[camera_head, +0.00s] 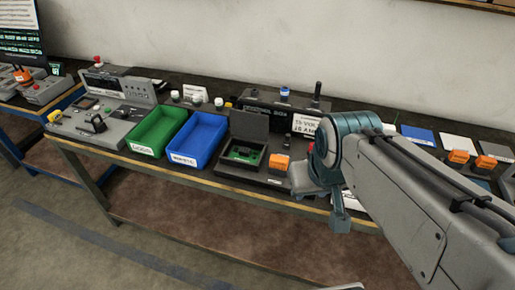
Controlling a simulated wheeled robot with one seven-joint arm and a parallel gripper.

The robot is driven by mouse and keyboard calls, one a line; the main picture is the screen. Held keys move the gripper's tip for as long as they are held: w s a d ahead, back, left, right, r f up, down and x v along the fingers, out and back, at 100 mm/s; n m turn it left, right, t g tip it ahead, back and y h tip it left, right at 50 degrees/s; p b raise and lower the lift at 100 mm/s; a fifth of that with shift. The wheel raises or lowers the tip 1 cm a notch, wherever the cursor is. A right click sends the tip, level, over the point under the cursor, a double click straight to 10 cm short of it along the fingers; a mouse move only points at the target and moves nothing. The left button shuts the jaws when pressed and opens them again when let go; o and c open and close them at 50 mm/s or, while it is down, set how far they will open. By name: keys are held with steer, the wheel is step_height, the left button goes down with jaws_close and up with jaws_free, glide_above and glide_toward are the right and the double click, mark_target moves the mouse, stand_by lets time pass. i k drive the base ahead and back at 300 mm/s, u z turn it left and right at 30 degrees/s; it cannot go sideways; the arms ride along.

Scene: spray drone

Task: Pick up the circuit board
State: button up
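A green circuit board (243,152) lies in a dark open case (247,128) with its lid raised, on the workbench in the head view. My gripper (340,222) hangs to the right of the case and nearer the front edge of the bench. It is apart from the board. My arm comes in from the lower right and hides the bench behind it. The fingers are small and seen from the side, so I cannot tell whether they are open or shut.
A green bin (157,130) and a blue bin (195,138) stand left of the case. An orange block (278,162) sits just right of it. A grey control console (100,110) is at the left. The floor (60,240) in front is clear.

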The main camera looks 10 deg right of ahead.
mark_target(246, 153)
steer(key=k, duration=0.65)
steer(key=u, duration=0.85)
steer(key=i, duration=1.35)
steer(key=z, duration=0.5)
